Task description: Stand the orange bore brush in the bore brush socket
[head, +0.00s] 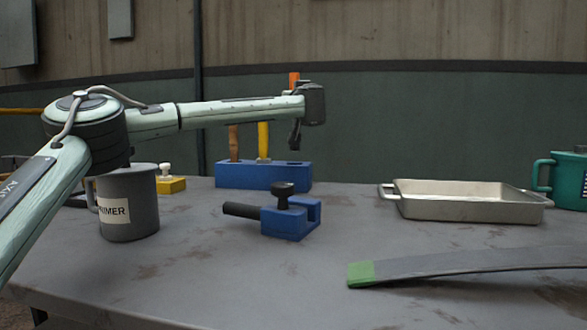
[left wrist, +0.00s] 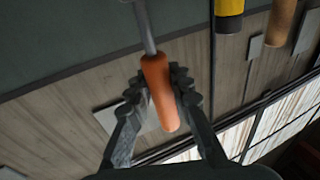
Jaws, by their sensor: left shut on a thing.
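The orange bore brush (head: 294,80) shows in the head view as an orange handle end rising behind my left forearm. In the left wrist view its orange handle (left wrist: 161,95) lies between the fingers of my left gripper (left wrist: 156,85), which is shut on it, with a grey shaft leading away. In the head view my left gripper (head: 296,133) hangs above the right end of the blue rack (head: 250,178). A dark opening shows in the rack's top there; I see no label naming the bore brush socket. The brush's lower end is hidden. My right gripper is out of view.
A wooden handle (head: 233,142) and a yellow handle (head: 263,138) stand in the rack. A blue clamp block (head: 287,222) with a black knob lies in front. A grey mug (head: 130,205), metal tray (head: 465,207), teal mug (head: 570,180) and green-ended strip (head: 362,273) also occupy the table.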

